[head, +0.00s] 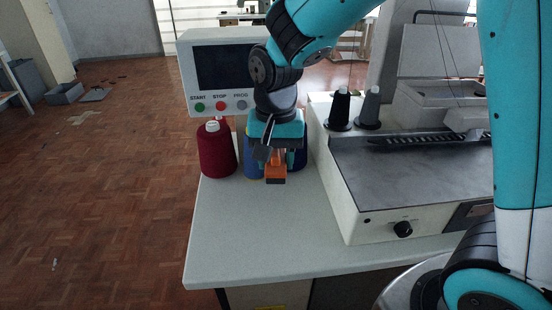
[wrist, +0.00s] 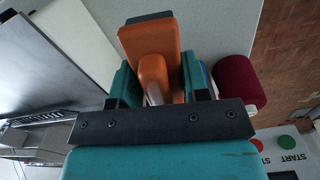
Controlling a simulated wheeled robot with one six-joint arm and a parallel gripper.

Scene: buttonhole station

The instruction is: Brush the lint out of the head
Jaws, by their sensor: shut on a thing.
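My gripper (head: 274,152) is shut on an orange brush (head: 276,173), held upright above the left part of the table. In the wrist view the orange brush (wrist: 150,42) sits between the teal fingers of my gripper (wrist: 157,80), with a dark strip, perhaps its bristles, at the far end. The buttonhole machine (head: 405,175) stands to the right, with its grey plate and upper housing (head: 448,118) showing. The brush is well apart from it. I cannot make out any lint at this distance.
A red thread cone (head: 216,150) stands left of my gripper, and a blue cone (head: 252,160) is partly hidden behind it. A control box (head: 222,72) with START and STOP buttons is behind them. Dark and grey spools (head: 340,108) stand on the machine. The table front (head: 265,240) is clear.

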